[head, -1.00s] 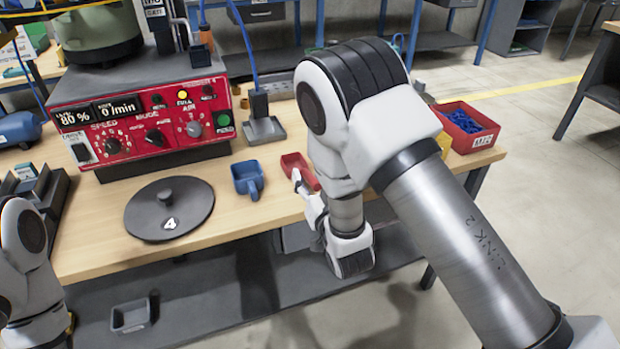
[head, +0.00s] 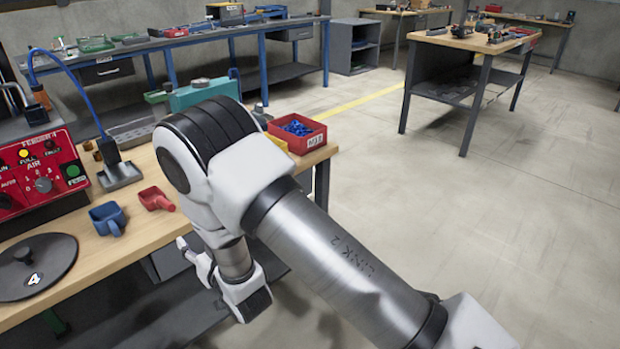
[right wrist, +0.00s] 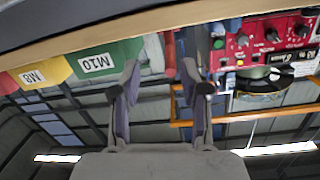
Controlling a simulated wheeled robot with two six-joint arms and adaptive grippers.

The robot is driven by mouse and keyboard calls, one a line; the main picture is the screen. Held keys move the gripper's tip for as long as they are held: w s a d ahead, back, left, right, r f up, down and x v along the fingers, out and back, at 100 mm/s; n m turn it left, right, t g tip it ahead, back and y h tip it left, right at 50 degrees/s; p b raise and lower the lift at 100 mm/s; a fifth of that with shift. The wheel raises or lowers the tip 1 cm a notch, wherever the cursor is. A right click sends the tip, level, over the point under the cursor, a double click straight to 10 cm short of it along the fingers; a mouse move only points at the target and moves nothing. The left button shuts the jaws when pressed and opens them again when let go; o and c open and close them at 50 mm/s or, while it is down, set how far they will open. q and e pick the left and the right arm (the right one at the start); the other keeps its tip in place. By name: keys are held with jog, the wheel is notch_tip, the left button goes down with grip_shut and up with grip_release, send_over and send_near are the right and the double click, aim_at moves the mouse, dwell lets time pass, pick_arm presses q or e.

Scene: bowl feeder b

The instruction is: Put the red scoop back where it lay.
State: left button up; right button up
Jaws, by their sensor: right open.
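The red scoop (head: 154,198) lies on the wooden bench top near its front edge, right of the blue scoop (head: 107,217). My right gripper (head: 183,246) is just off the front edge of the bench, apart from the red scoop. In the right wrist view its two fingers (right wrist: 159,70) are spread with nothing held between them. A red patch shows beyond the fingers there, but I cannot tell whether it is the scoop. My left gripper is out of view.
The red control box (head: 40,175) and a round dark lid (head: 36,266) stand on the left. A red bin (head: 310,141) of blue parts sits at the bench's right end, beside a yellow bin. The green M10 bin (right wrist: 97,62) shows in the wrist view. Open floor lies to the right.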

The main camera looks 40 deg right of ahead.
jog(key=s+d+f+g, duration=0.3)
jog(key=s+f+g, duration=0.3)
jog(key=s+f, duration=0.6)
jog(key=s+d+f+g, duration=0.1)
jog(key=s+f+g, duration=0.4)
jog(key=s, duration=0.7)
jog(key=s+f+n+g, duration=0.1)
jog(key=s+f+g, duration=0.5)
jog(key=s, duration=0.7)
notch_tip(320, 180, down, 3)
jog(key=shift+d+r+n, duration=0.15)
jog(key=shift+d+n, duration=0.15)
jog(key=shift+d, duration=0.1)
